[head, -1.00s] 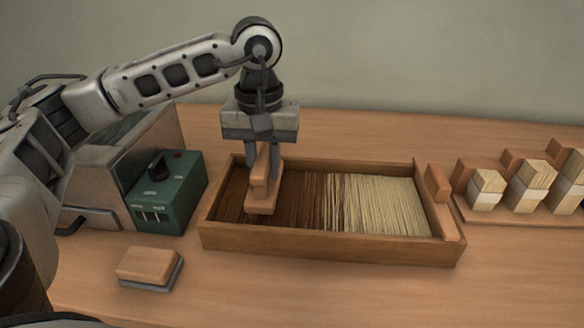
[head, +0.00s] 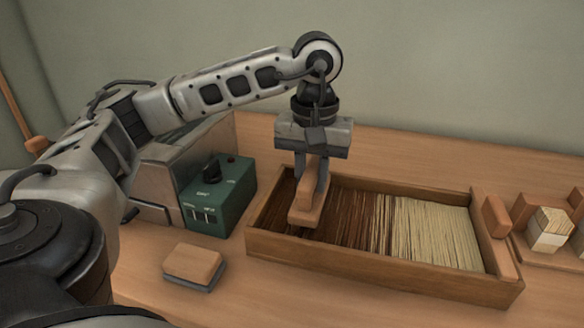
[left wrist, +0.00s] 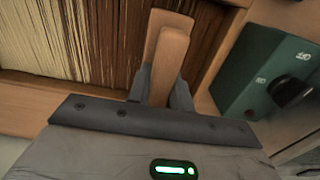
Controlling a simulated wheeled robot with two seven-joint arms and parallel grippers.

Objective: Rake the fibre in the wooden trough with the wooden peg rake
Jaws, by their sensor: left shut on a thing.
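The wooden trough (head: 385,275) lies on the bench and holds fibre (head: 367,218), dark brown on the left and pale cream on the right. My left gripper (head: 312,185) is shut on the wooden peg rake (head: 308,206), over the dark left end of the trough. In the left wrist view the rake (left wrist: 167,60) stands between the fingers of my gripper (left wrist: 160,90), with brown and cream fibre (left wrist: 90,40) beside it. The rake's pegs are hidden; I cannot tell whether they touch the fibre. My right gripper is not in view.
A green control box (head: 219,196) with a black knob stands left of the trough, close to its end. A wooden block on a grey base (head: 193,266) lies in front of it. A wooden block (head: 497,225) sits at the trough's right end. Blocks (head: 549,230) stand on a rack farther right.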

